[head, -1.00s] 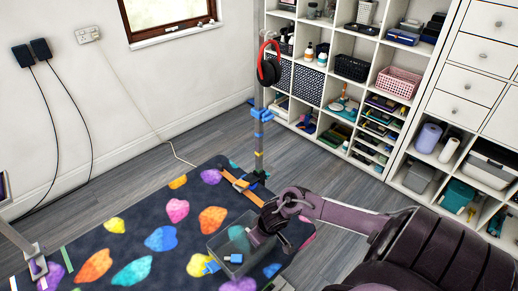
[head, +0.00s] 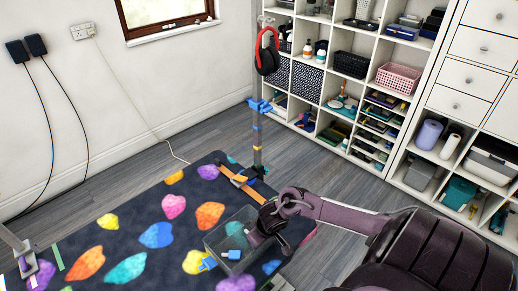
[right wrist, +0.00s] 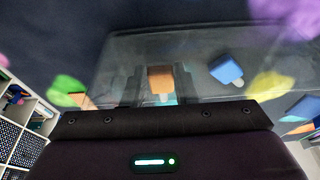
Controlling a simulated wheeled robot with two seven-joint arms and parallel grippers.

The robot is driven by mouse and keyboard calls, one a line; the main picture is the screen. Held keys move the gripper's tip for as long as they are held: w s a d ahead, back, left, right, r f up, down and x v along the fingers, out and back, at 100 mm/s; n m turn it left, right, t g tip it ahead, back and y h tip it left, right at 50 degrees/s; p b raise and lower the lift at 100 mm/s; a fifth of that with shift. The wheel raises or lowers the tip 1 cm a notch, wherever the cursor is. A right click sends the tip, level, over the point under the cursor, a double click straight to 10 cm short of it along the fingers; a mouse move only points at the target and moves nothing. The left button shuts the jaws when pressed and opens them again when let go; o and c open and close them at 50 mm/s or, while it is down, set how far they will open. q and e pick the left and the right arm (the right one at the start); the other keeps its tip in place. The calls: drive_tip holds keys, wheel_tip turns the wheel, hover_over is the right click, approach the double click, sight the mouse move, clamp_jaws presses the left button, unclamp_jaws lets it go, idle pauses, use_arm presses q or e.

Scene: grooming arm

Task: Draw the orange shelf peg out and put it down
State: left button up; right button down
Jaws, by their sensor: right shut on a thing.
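My right gripper (head: 256,240) is at the clear box (head: 212,246) on the patterned mat. In the right wrist view its two dark fingers (right wrist: 160,86) are shut on the orange shelf peg (right wrist: 160,76), which has a pale tip. The arm hides the orange peg in the head view. A blue peg (right wrist: 226,68) with a pale tip lies right of the orange peg in the wrist view. Whether the orange peg is inside the box or over it I cannot tell. My left gripper is not in view.
The dark mat (head: 130,222) has bright coloured patches. White shelving (head: 375,165) lines the right wall. Grey floor (head: 170,155) is clear behind the mat.

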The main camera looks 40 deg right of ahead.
drive_tip(key=shift+f, duration=0.4)
idle(0.5)
drive_tip(key=c, duration=1.1)
unclamp_jaws()
drive_tip(key=shift+r, duration=0.1)
drive_tip(key=p+v, duration=0.1)
drive_tip(key=v, duration=0.6)
drive_tip(key=shift+s+r, duration=0.15)
drive_tip(key=shift+r, duration=0.15)
